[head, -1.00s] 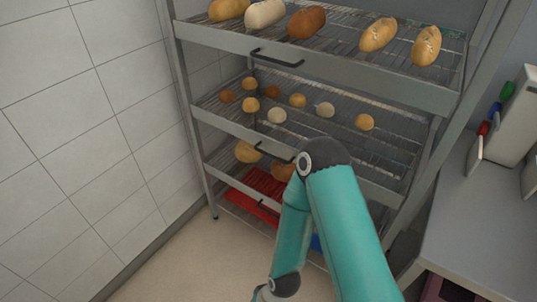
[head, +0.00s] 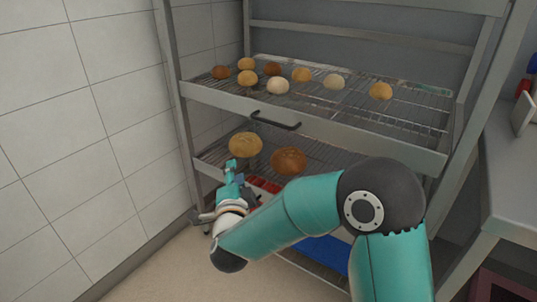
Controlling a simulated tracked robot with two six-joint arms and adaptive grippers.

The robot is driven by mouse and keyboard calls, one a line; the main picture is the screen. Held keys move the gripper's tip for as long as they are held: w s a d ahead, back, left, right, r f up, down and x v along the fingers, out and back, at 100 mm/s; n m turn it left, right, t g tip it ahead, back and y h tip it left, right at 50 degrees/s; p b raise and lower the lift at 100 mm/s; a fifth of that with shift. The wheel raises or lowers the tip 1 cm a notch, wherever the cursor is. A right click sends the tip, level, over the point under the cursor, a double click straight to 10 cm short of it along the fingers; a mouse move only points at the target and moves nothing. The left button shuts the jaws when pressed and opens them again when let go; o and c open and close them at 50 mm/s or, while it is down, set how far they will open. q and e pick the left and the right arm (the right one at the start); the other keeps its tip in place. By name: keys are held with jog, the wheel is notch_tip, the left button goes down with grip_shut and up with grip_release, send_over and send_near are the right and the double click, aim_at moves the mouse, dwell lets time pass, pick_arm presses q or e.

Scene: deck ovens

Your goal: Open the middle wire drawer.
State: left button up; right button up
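The middle wire drawer (head: 330,128) holds several small rolls and has a black bar handle (head: 275,121) on its grey front. It appears pushed in, with its front in line with the rack posts. My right arm comes in from the lower right and bends to the left. Its gripper (head: 238,178) is below and left of the handle, apart from it, in front of the lower drawer's left part. The gripper is small and seen from behind, so I cannot tell its finger opening. No held thing shows. My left gripper is out of view.
The lower drawer (head: 212,168) holds a pale loaf (head: 245,145) and a brown loaf (head: 288,161), partly behind my arm. Red (head: 264,185) and blue (head: 325,253) items show below. A tiled wall (head: 100,120) is at left, a grey counter (head: 510,170) at right.

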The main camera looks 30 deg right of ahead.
aim_at(268, 122)
jog(key=s+d+r+m+g+h+b, duration=0.1)
jog(key=s+d+r+m+h+b, duration=0.3)
jog(key=m, duration=0.3)
jog(key=shift+h, duration=0.7)
jog(key=x, duration=1.6)
jog(key=shift+w+f+b, duration=0.25)
jog(key=shift+w+b, duration=0.15)
jog(key=shift+w, duration=0.15)
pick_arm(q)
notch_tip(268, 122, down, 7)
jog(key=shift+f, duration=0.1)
pick_arm(e)
grip_shut()
jog(key=shift+f, duration=0.1)
jog(key=shift+d, duration=0.1)
